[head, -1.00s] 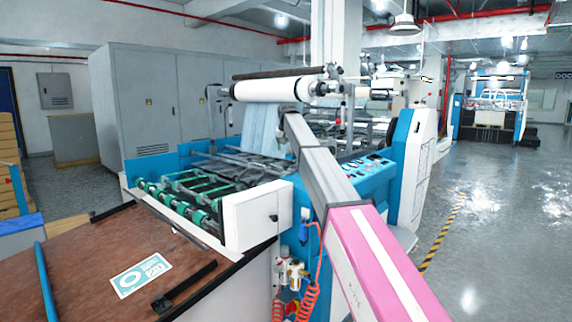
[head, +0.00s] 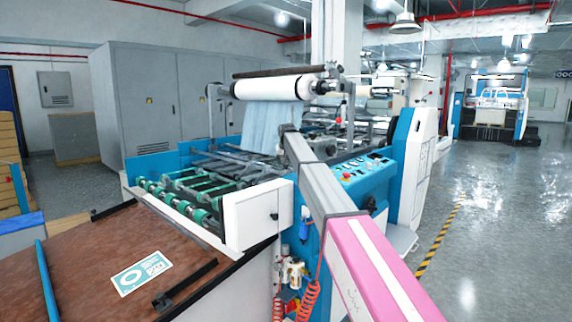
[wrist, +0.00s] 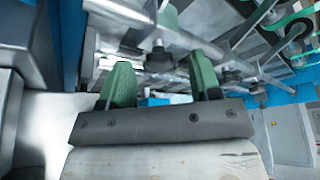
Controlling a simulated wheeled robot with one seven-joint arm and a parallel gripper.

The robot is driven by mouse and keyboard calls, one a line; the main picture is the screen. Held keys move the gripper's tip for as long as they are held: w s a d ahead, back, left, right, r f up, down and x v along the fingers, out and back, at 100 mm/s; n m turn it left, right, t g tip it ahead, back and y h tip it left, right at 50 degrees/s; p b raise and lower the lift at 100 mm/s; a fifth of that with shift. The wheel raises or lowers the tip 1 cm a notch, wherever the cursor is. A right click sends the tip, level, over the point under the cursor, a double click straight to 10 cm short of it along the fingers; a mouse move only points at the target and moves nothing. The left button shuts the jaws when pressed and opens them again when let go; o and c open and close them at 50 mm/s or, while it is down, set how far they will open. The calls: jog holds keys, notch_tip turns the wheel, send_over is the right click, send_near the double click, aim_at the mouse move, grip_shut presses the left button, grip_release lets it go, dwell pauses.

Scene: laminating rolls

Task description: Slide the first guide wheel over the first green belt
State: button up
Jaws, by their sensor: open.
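Several green belts (head: 205,217) run over rollers at the feeder end of the machine in the head view. A green belt (wrist: 296,20) also shows at the upper right of the wrist view. Dark guide wheels (wrist: 158,60) sit on grey bars in the wrist view, one just beyond my fingertips and another (wrist: 232,76) to the right. I cannot tell which wheel or belt is the first. My gripper (wrist: 160,74) is open, its two green fingers apart, with nothing seen held. In the head view my arm hides the gripper's fingers.
Metal bars (wrist: 190,38) cross close in front of my fingers. A white side housing (head: 258,214) and a blue control panel (head: 360,175) flank the feeder. A brown table (head: 85,262) stands at the front left. Open floor lies at the right.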

grip_shut()
jog(key=shift+w+a, duration=0.75)
jog(key=shift+a, duration=0.2)
jog(key=shift+w+a, duration=0.7)
jog(key=shift+a, duration=0.2)
jog(key=shift+s, duration=0.1)
grip_release()
jog(key=shift+r, duration=0.15)
jog(key=v, duration=1)
jog(key=shift+r, duration=0.3)
jog(key=shift+s, duration=0.2)
